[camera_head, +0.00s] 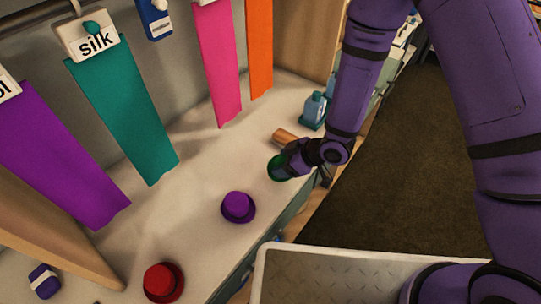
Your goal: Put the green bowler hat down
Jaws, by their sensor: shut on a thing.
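The green bowler hat (277,167) is near the right end of the pale counter, partly hidden behind my gripper (287,165). My gripper reaches in from the right and is shut on the hat. I cannot tell whether the hat touches the counter or is held just above it.
A purple hat (238,207) and a red hat (163,282) sit on the counter (205,165) along its front edge. Purple, teal (125,110), pink and orange cloths hang at the back. The counter's middle is clear.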

